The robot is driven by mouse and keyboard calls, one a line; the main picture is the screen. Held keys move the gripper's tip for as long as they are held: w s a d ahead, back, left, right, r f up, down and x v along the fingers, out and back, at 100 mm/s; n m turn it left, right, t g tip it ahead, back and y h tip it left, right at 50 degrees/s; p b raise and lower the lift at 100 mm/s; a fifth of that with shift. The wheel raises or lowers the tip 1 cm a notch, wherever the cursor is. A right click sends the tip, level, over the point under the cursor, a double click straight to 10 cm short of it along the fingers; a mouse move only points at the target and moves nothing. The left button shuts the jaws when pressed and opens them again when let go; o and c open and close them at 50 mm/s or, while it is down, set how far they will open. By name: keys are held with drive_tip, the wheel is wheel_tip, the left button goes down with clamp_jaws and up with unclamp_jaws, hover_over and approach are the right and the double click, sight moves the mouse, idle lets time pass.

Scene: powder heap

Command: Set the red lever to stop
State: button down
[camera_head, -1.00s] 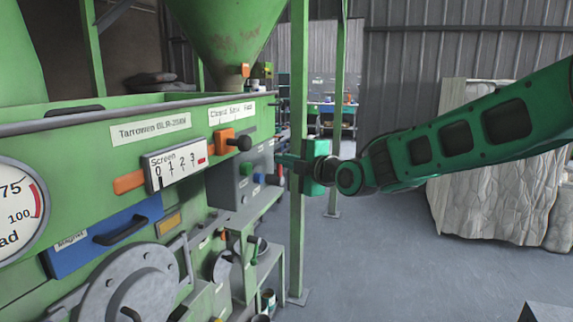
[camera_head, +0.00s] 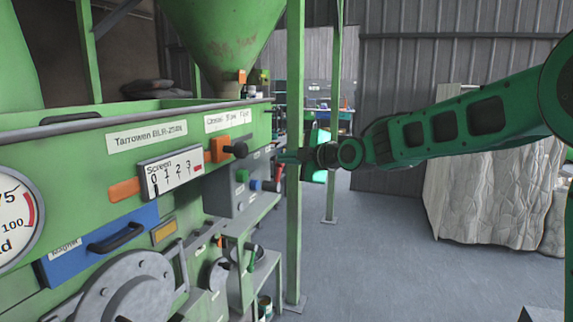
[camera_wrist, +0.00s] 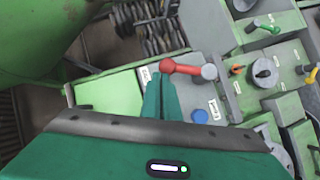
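The red lever (camera_wrist: 186,69) shows in the wrist view. Its round knob points left and its arm runs to a grey hub (camera_wrist: 209,72) on a grey control box (camera_wrist: 190,98). One white label lies left of the knob and another below the hub; I cannot read either. My gripper (camera_wrist: 160,80) has its two fingers together with nothing visible between them. The fingertips are just below the knob in the wrist view; I cannot tell whether they touch it. In the head view, my gripper (camera_head: 284,157) points left beside the grey box, and the lever (camera_head: 278,172) is only a small red patch.
A blue button (camera_wrist: 200,116) sits on the same box. A green post (camera_head: 295,200) stands close by my gripper in the head view. The screen slider panel (camera_head: 171,174) and an orange-based black handle (camera_head: 237,149) are on the machine to the left. Open floor lies right.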

drive_tip(key=shift+w+d+r, duration=0.1)
drive_tip(key=shift+w+d, duration=0.05)
drive_tip(key=shift+w, duration=0.2)
drive_tip(key=shift+w+d, duration=0.15)
drive_tip(key=shift+d, duration=0.05)
idle(0.4)
drive_tip(key=s+d+r, duration=0.5)
drive_tip(key=s+r, duration=0.1)
drive_tip(key=s, duration=0.3)
drive_tip(key=shift+s+d+r, duration=0.3)
drive_tip(key=shift+s+d, duration=0.05)
drive_tip(key=shift+d, duration=0.05)
